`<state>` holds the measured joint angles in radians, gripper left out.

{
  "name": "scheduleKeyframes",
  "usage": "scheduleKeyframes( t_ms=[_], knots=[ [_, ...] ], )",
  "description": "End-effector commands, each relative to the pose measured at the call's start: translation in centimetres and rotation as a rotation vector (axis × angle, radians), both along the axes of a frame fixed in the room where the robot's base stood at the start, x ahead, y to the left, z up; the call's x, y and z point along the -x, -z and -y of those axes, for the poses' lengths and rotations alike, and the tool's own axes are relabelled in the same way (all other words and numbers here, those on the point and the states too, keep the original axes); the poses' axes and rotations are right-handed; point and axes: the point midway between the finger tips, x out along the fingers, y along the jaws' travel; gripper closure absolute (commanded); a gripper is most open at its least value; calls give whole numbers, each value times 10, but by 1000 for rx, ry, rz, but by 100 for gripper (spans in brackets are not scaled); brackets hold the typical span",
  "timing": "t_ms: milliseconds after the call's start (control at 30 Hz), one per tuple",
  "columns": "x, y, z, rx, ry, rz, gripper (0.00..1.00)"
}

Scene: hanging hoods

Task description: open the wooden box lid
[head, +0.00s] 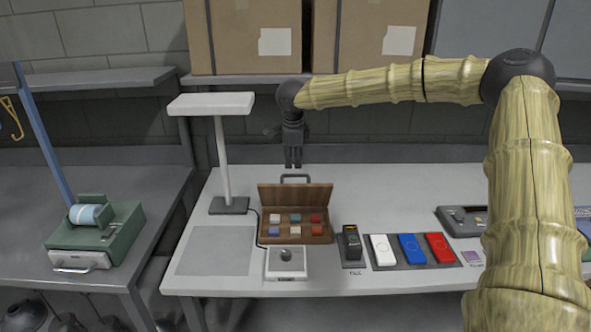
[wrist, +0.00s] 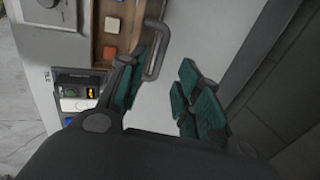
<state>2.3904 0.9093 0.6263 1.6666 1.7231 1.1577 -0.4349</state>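The wooden box (head: 318,239) stands on the white-topped table with several coloured blocks showing inside. Its lid (head: 295,197) is raised, roughly upright at the back of the box. A grey handle (head: 296,177) shows just above the lid's top edge; it also shows in the wrist view (wrist: 160,48) beside the box's wood (wrist: 98,48). My gripper (head: 293,163) points down above and behind the lid. In the wrist view its green-padded fingers (wrist: 168,88) are spread apart with nothing between them. One finger overlaps the handle in view; I cannot tell if they touch.
A white lamp (head: 221,150) stands left of the box. A dark device (head: 350,245) and white, blue and red cases (head: 409,248) lie to the right. Cardboard boxes (head: 243,35) sit on the shelf behind.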

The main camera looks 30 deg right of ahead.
Motion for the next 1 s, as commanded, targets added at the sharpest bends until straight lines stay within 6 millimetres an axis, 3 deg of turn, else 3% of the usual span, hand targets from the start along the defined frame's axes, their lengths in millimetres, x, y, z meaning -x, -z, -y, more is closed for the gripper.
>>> scheduleKeyframes(
  t_ms=[433,900,933,1000],
  knots=[
    [-18,57,7,0,-3,-2,66],
    [-20,67,9,0,-3,0,66],
    [-20,67,9,0,-3,0,68],
    [-20,67,9,0,-3,0,81]
  ],
)
